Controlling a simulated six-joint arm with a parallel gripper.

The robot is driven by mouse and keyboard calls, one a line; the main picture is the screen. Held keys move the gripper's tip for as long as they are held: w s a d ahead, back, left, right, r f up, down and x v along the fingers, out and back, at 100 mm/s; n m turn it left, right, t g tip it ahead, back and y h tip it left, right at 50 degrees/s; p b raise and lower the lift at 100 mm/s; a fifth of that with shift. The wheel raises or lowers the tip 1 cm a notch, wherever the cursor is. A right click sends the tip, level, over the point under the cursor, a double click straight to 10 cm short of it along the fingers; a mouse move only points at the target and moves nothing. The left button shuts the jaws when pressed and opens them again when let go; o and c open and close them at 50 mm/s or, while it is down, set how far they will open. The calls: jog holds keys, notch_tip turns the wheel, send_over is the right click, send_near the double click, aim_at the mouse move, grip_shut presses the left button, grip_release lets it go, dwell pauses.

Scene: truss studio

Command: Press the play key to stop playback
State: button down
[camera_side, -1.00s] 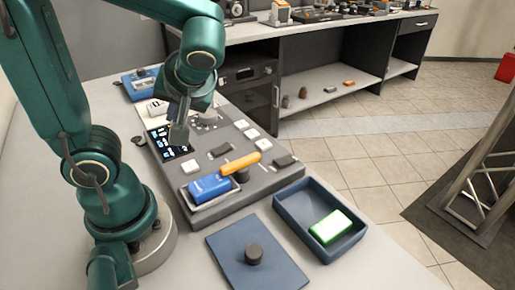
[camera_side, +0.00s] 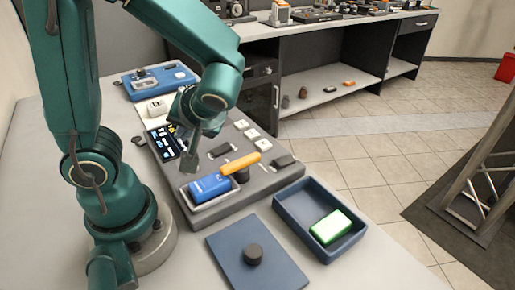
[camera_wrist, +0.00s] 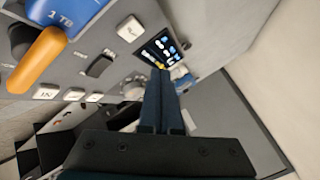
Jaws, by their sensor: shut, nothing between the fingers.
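A grey control deck (camera_side: 215,202) lies on the bench with a small lit screen (camera_side: 163,143), which also shows in the wrist view (camera_wrist: 157,48). A white key (camera_wrist: 130,28) sits beside the screen in the wrist view; its label is too small to read. I cannot tell which key is play. My gripper (camera_side: 189,168) points down at the deck, right of the screen, with its fingers shut and empty. In the side view its tips hide the white key's spot. In the wrist view the fingertips (camera_wrist: 161,71) overlap the screen's lower edge; contact is not clear.
Several other white keys (camera_side: 252,133) line the deck's far side. An orange lever (camera_side: 240,165) and a blue cartridge (camera_side: 210,187) stand at its near end. A tray (camera_side: 289,210) holding a green-white block (camera_side: 331,227) and a knobbed lid (camera_side: 228,247) lie in front.

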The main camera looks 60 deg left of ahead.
jog(key=shift+f, duration=2.65)
jog(key=shift+f, duration=0.15)
jog(key=shift+f, duration=0.25)
jog(key=shift+f, duration=0.4)
dwell(0.6)
jog(key=shift+r, duration=0.85)
jog(key=shift+r, duration=0.1)
jog(key=shift+r, duration=2.4)
